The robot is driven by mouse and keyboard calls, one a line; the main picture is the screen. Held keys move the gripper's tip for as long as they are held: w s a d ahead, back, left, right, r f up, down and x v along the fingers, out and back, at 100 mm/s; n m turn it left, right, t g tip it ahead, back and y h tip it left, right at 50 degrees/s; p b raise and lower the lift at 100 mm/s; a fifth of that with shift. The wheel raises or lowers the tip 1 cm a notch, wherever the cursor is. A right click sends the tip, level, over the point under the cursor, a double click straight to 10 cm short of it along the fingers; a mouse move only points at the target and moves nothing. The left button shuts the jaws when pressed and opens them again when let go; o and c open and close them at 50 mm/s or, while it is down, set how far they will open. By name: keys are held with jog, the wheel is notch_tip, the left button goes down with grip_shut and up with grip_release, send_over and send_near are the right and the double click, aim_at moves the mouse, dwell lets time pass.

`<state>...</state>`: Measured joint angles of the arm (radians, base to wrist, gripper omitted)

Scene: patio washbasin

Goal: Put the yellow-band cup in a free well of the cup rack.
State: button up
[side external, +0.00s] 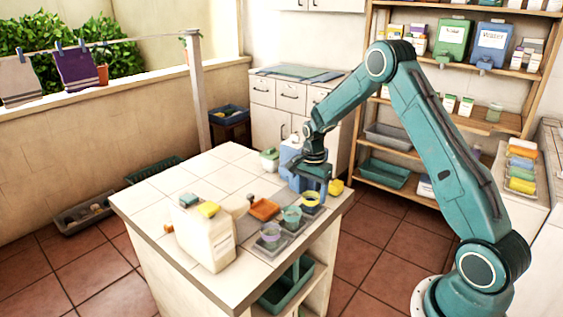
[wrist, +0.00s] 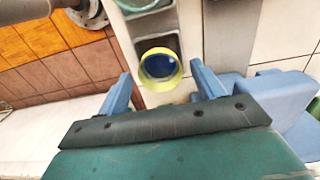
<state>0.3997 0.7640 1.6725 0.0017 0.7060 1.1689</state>
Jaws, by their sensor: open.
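The yellow-band cup (side external: 310,200) stands at the far end of the grey cup rack (side external: 263,247), and I cannot tell whether it sits in a well. My gripper (side external: 313,186) is low over that end of the rack. In the wrist view, the cup (wrist: 160,68) shows a yellow rim and a dark blue inside. It lies between the two blue fingers of my open gripper (wrist: 162,77), with gaps at both sides. A teal cup (side external: 292,215) and a purple-rimmed cup (side external: 270,234) stand along the rack. My gripper partly hides the rack's far end.
Tiles at the back left are clear.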

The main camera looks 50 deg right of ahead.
notch_tip(320, 180, up, 10)
dwell(0.5)
dwell(0.5)
jog(key=s+a+r+n+t, duration=0.3)
jog(key=s+a+r+n, duration=0.6)
jog(key=s+a+r, duration=0.5)
jog(key=s+a+r+n+t, duration=0.1)
jog(key=s+a+n, duration=0.1)
jog(key=s+n, duration=0.2)
jog(key=s+a+r+n+t, duration=0.1)
jog(key=s+a+n, duration=0.2)
jog(key=s, duration=0.7)
jog(key=shift+a+n+t, duration=0.25)
jog(key=shift+n+t, duration=0.05)
jog(key=shift+n, duration=0.7)
